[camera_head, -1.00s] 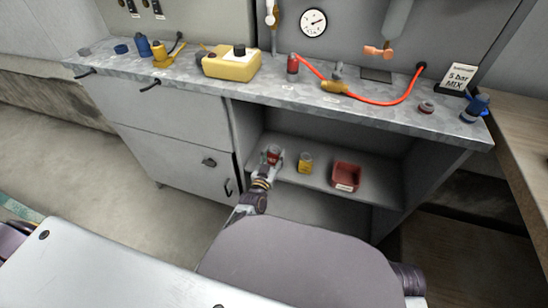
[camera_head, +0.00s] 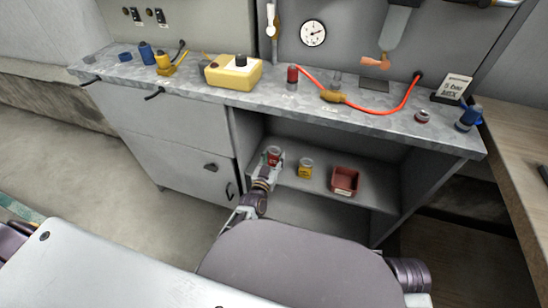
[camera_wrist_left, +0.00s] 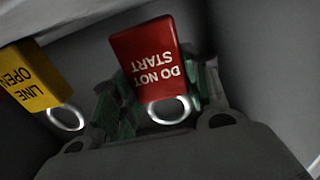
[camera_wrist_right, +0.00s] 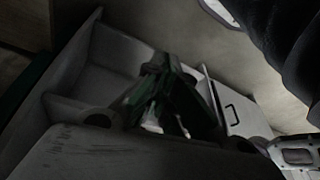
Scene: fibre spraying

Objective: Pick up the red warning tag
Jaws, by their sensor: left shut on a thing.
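The red warning tag (camera_head: 273,155) stands at the left of the open shelf under the bench in the head view. In the left wrist view the red tag (camera_wrist_left: 148,55) reads "DO NOT START" upside down and has a metal ring. My left gripper (camera_head: 271,165) is shut on it, with green finger pads on both sides of it in the left wrist view. Whether the tag touches the shelf is hard to tell. My right gripper (camera_wrist_right: 162,70) shows only in its own dark wrist view, its fingers coming together at the tips and seemingly empty.
A yellow tag (camera_head: 305,168) reading "LINE OPEN" in the wrist view (camera_wrist_left: 28,78) stands just right of the red one. A red bin (camera_head: 345,181) is farther right. The bench top (camera_head: 205,92) overhangs the shelf. A cabinet wall (camera_head: 243,135) stands close left of my left gripper.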

